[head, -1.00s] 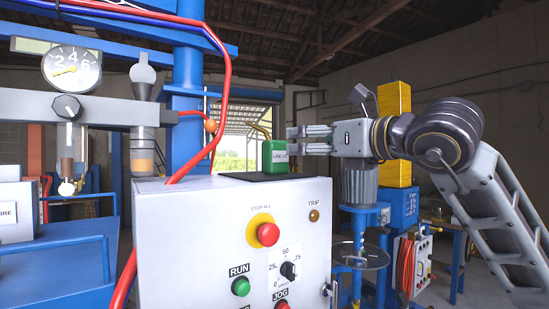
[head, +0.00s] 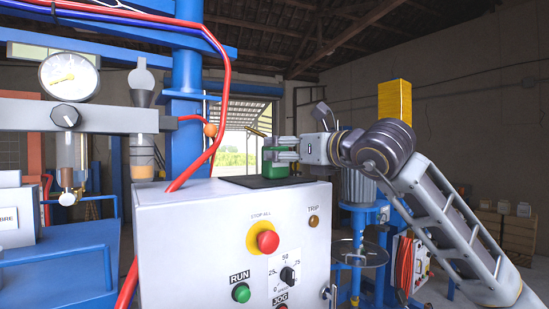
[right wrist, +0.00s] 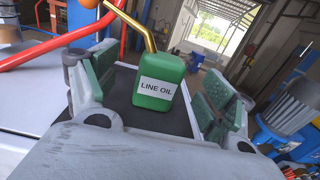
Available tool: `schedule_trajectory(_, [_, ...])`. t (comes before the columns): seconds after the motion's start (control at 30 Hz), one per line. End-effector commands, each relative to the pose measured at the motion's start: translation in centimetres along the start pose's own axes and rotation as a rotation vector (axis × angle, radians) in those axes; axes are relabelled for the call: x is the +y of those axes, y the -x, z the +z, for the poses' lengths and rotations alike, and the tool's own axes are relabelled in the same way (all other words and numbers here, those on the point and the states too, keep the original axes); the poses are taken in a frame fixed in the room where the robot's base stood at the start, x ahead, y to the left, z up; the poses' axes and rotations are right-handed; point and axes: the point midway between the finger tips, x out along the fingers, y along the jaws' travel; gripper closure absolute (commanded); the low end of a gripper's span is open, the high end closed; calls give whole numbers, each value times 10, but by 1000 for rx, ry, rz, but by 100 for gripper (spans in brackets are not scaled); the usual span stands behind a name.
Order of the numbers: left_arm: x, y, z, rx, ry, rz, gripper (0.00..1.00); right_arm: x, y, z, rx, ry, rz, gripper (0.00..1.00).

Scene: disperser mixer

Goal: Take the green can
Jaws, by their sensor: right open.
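The green can (head: 273,162) stands upright on a dark mat on top of the control box. It has a white "LINE OIL" label and a brass-coloured spout, and it also shows in the right wrist view (right wrist: 158,78). My right gripper (head: 279,154) is open, level with the can at its right side in the head view. In the right wrist view the can stands between the two spread green-padded fingers (right wrist: 154,92), with gaps visible on both sides. My left gripper is not in view.
The grey control box (head: 190,235) fills the middle front, with a red stop button (head: 268,241) on its face. A red hose (head: 217,125) and blue column (head: 187,110) stand left of the can. A motor mixer (head: 357,187) is behind, to the right.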

Motion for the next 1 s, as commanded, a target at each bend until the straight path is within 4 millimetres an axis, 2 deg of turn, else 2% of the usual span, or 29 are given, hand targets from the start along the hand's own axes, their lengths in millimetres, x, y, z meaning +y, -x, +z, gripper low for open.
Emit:
schedule_trajectory(0.13, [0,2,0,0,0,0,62,0,-7,0,0,0,1,17])
schedule_trajectory(0.57, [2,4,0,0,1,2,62,0,-9,0,0,0,0,17])
schedule_trajectory(1.0, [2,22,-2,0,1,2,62,-3,-36,1,1,0,0,17])
